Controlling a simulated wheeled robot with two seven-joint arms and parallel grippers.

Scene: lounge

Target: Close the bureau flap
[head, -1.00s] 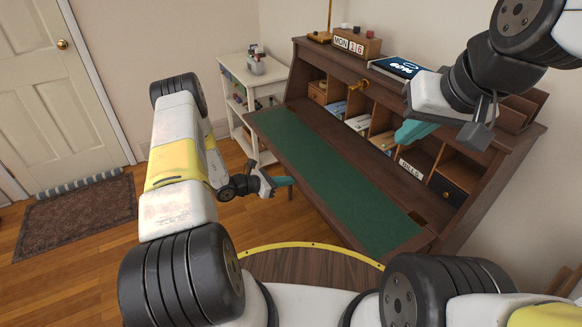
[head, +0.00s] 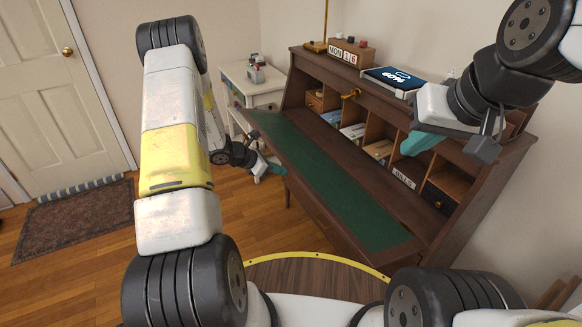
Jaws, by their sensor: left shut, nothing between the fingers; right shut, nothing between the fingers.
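The bureau flap (head: 330,180) is a dark wood panel with a green inset. It is open and tilted part way up, its green face seen at a shallow angle. The wooden bureau (head: 450,210) behind it shows its open pigeonholes. My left gripper (head: 275,169), with teal fingers, is shut and empty beside the flap's outer edge, low on its left side. Whether it touches the flap I cannot tell. My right gripper (head: 418,140) is shut and empty, in front of the right-hand pigeonholes in the picture and covering part of them.
A small white shelf unit (head: 255,88) stands left of the bureau. Open wood floor and a brown rug (head: 75,220) lie at left.

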